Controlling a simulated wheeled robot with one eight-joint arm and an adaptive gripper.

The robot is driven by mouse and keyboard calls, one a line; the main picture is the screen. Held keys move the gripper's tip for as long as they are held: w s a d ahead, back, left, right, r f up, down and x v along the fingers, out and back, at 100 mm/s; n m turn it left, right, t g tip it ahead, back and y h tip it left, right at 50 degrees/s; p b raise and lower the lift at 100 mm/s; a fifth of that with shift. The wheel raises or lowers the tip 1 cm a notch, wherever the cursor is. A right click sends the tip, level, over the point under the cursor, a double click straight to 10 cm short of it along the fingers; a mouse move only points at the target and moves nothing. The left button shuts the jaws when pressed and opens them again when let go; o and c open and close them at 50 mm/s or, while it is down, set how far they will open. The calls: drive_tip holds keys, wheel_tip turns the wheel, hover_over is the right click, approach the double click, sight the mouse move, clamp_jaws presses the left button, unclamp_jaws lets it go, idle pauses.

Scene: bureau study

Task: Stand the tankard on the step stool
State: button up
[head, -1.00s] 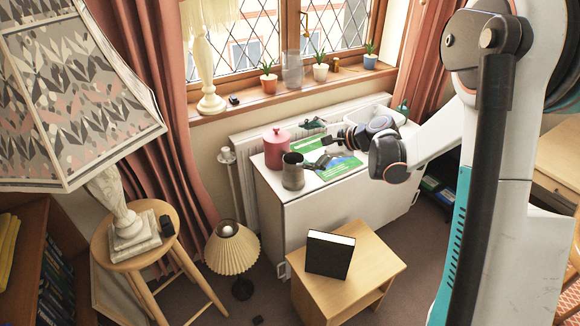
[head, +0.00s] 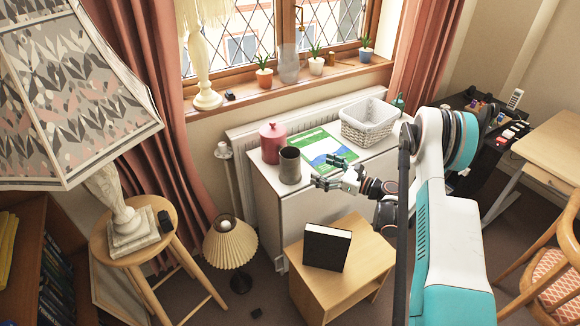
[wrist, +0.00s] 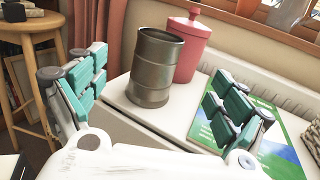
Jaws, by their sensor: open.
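The tankard (head: 290,166), a dark grey metal cylinder with ridged bands, stands upright near the front left of the white cabinet top. In the wrist view the tankard (wrist: 156,68) is upright, centred beyond the spread fingers and apart from them. My gripper (head: 332,172) is open and empty, to the right of the tankard at the cabinet's front edge. Its teal-padded fingers show at both sides of the wrist view (wrist: 155,105). The low light-wood step stool (head: 365,262) stands on the floor in front of the cabinet. A black book (head: 326,247) stands on its top.
A red lidded canister (head: 272,142) stands just behind the tankard. A green-and-blue booklet (head: 318,146) and white basket (head: 370,122) are on the cabinet top (head: 303,200). A pleated lamp (head: 229,243) is left of the stool. The stool's top has bare wood around the book.

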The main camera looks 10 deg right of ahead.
sight(290, 156)
drive_tip(key=b+x, duration=0.2)
drive_tip(key=x, duration=0.6)
drive_tip(key=shift+a, duration=0.1)
drive_tip(key=x, duration=0.1)
drive_tip(key=b+x, duration=0.1)
drive_tip(key=x, duration=0.1)
drive_tip(key=b+x, duration=0.1)
drive_tip(key=shift+w+a+f, duration=0.25)
drive_tip(key=shift+a+f, duration=0.05)
drive_tip(key=shift+w+a+r, duration=0.1)
drive_tip(key=shift+w+a, duration=0.1)
drive_tip(key=shift+w, duration=0.05)
drive_tip(key=c, duration=1.6)
drive_tip(key=shift+r, duration=0.15)
